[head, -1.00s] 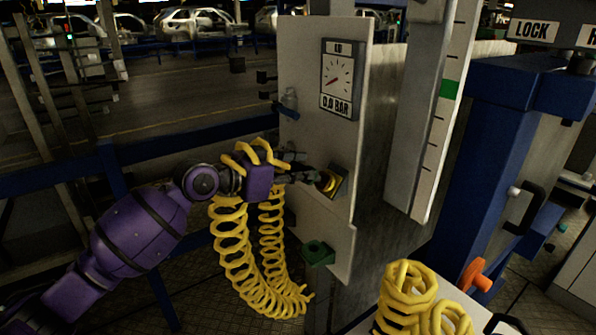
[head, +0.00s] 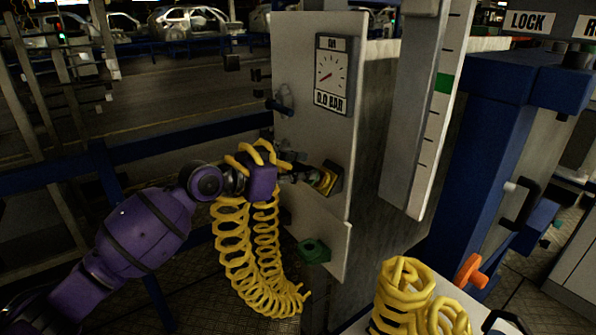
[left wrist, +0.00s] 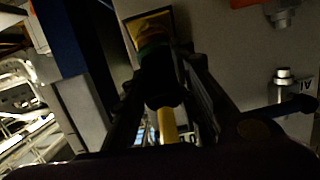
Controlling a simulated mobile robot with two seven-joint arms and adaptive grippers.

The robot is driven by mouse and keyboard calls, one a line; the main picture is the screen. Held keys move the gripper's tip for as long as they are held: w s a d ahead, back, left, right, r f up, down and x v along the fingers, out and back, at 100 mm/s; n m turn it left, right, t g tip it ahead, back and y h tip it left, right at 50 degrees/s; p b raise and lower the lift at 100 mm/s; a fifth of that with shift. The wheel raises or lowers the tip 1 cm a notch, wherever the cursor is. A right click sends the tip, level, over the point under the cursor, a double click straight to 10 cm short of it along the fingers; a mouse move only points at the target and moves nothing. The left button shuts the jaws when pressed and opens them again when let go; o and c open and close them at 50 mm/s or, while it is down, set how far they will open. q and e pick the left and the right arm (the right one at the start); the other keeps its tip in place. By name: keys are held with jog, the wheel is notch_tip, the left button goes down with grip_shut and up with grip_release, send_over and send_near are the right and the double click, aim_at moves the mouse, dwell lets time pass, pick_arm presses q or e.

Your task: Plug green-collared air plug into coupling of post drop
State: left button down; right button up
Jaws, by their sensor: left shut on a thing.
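My left gripper (head: 302,174) reaches in from the left, in front of the post's light panel. In the left wrist view its fingers (left wrist: 162,85) are closed around the dark body of the air plug, whose green collar (left wrist: 153,54) shows beyond them. The plug's yellow hose (left wrist: 168,125) runs back between the fingers. The yellow coupling (head: 327,181) sits in a dark square mount on the panel; in the left wrist view the coupling (left wrist: 150,28) lies straight beyond the collar. I cannot tell whether the plug tip is inside it. My right gripper is not in view.
The coiled yellow hose (head: 232,245) hangs below my left wrist. A gauge (head: 333,75) above the coupling reads 0.0 BAR. A green bracket (head: 314,251) sits lower on the panel. Another yellow coil (head: 402,295) and an orange handle (head: 471,271) are at lower right. A blue column (head: 482,150) stands right.

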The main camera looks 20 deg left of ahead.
pick_arm(q)
jog(key=shift+w+d+f, duration=0.35)
jog(key=shift+w+f, duration=0.05)
jog(key=c, duration=1.3)
grip_release()
jog(key=shift+s+a, duration=0.3)
jog(key=v, duration=1.1)
jog(key=shift+s+r, duration=0.1)
jog(key=shift+r, duration=0.05)
